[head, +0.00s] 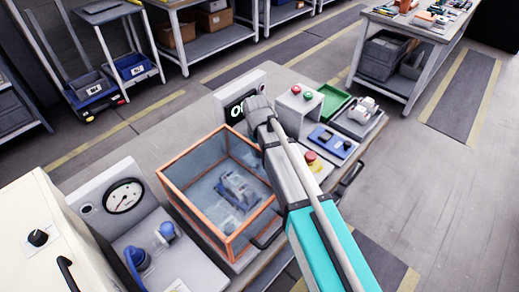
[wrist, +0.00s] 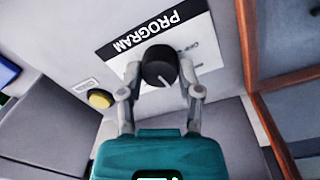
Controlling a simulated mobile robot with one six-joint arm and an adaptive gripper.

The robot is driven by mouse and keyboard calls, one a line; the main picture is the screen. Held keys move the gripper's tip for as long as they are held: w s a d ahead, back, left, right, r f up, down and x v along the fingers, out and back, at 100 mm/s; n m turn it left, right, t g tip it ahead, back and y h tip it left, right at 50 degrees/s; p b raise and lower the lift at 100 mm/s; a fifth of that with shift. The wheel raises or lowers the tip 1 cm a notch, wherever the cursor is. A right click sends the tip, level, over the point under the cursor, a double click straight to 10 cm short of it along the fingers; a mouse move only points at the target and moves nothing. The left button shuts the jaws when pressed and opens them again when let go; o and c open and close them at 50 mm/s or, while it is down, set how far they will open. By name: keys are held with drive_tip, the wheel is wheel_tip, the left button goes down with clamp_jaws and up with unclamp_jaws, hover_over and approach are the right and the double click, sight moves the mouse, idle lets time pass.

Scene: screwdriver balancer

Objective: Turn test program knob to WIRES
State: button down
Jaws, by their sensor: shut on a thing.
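The black test program knob (wrist: 160,60) is on a pale panel in the wrist view, beside a black label with white PROGRAM lettering (wrist: 148,32). Its white pointer line faces the bottom of the picture, slightly to the right. My gripper (wrist: 161,72) has one finger on each side of the knob and is shut on it. Small position lettering (wrist: 190,48) shows partly beyond the knob; I cannot read WIRES. In the head view my gripper (head: 258,108) is at the panel with the green-lit display (head: 237,109), and it hides the knob.
A clear box with an orange frame (head: 205,228) stands left of my arm. A yellow button (wrist: 100,98) is near the knob.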

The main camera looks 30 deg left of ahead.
drive_tip(key=shift+n, duration=2.2)
drive_tip(key=shift+s, duration=0.1)
drive_tip(key=shift+c, duration=1.3)
unclamp_jaws()
drive_tip(key=shift+m, duration=0.3)
